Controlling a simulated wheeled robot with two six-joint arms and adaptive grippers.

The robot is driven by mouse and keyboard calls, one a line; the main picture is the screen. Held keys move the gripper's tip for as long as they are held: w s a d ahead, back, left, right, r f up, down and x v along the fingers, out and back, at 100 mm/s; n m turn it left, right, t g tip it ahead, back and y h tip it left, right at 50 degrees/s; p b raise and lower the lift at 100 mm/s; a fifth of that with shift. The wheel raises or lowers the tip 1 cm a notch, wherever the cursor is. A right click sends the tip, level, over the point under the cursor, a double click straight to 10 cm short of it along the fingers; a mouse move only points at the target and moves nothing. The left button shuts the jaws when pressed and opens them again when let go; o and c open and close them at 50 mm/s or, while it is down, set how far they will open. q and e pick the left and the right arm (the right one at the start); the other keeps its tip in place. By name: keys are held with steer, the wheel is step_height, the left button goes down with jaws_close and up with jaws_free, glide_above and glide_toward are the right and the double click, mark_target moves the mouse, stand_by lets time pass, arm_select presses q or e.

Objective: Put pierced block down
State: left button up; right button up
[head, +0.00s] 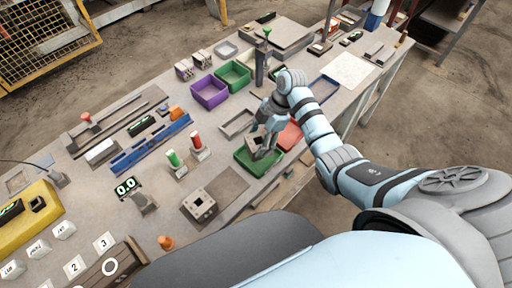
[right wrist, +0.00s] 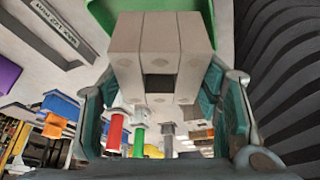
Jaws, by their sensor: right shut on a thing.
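My right gripper (head: 263,143) is shut on a grey pierced block (head: 255,142), at the green tray (head: 243,164) in the middle of the table. In the right wrist view the block (right wrist: 155,45) is large and pale, with a dark square hole, between the two fingers (right wrist: 160,115). The green tray (right wrist: 105,12) shows behind it at the top. I cannot tell whether the block touches the tray floor. A similar pierced block (head: 199,204) sits on a dark grey mat (head: 222,188) nearer the front. My left gripper is not in view.
A red tray (head: 291,136) adjoins the green tray on the right, and a grey tray (head: 236,123) lies behind. Green and red posts (head: 196,143) stand to the left. Purple (head: 210,92) and green bins (head: 234,74) stand farther back. The mat has some bare room.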

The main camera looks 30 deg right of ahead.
step_height(320, 180, down, 5)
steer(key=b, duration=0.3)
steer(key=shift+b, duration=0.4)
steer(key=shift+r, duration=0.35)
steer(key=shift+c, duration=0.7)
steer(key=shift+f, duration=0.15)
steer(key=o, duration=1.6)
steer(key=shift+c, duration=0.2)
steer(key=p+v, duration=0.1)
steer(key=v, duration=1.1)
steer(key=shift+r, duration=0.25)
